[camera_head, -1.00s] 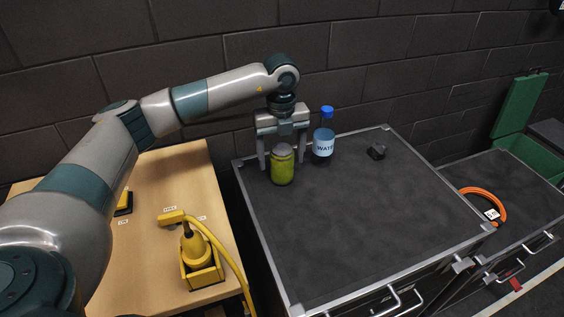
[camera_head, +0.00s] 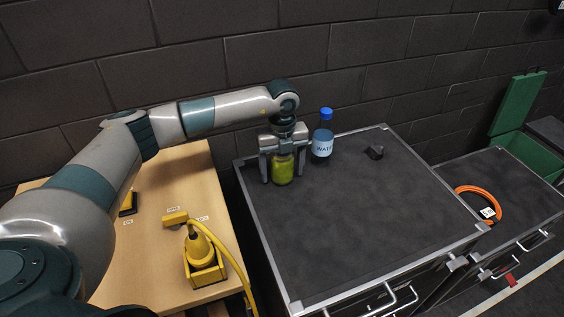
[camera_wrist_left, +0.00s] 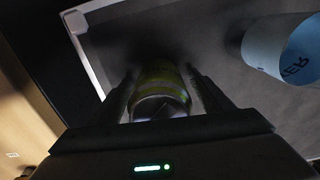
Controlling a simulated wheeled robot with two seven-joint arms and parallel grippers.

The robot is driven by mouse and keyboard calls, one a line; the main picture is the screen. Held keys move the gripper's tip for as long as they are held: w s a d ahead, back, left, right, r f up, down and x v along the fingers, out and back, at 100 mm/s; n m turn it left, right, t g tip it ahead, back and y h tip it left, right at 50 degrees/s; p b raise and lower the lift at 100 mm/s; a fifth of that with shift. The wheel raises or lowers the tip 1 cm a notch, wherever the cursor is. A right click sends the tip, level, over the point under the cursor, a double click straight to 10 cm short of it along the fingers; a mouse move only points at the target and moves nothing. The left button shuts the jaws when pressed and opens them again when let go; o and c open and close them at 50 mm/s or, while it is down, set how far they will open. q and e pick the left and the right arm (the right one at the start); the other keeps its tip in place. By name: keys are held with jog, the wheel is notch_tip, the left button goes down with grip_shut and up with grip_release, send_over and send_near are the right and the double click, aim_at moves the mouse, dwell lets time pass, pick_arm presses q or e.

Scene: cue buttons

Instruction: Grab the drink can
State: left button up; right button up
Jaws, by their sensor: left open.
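A yellow-green drink can (camera_head: 283,170) stands upright near the back left corner of the dark-topped case. My left gripper (camera_head: 281,174) is low over it, with one finger on each side of the can. The gripper is open; whether a finger touches the can is unclear. The upper part of the can is hidden by the gripper in the head view. In the left wrist view the can (camera_wrist_left: 160,92) sits between the two dark fingers. My right gripper is not in view.
A blue-capped water bottle (camera_head: 322,140) stands close to the right of the gripper. A wooden table (camera_head: 160,250) with yellow items stands left. A brick wall is behind.

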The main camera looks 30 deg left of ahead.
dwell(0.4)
pick_arm(q)
jog(key=c, duration=1.1)
jog(key=shift+r, duration=0.1)
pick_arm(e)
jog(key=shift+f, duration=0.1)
pick_arm(q)
jog(key=shift+r+b, duration=0.45)
jog(key=shift+r, duration=0.15)
notch_tip(320, 180, up, 7)
jog(key=shift+f+b, duration=0.2)
jog(key=shift+b, duration=1)
notch_tip(320, 180, up, 2)
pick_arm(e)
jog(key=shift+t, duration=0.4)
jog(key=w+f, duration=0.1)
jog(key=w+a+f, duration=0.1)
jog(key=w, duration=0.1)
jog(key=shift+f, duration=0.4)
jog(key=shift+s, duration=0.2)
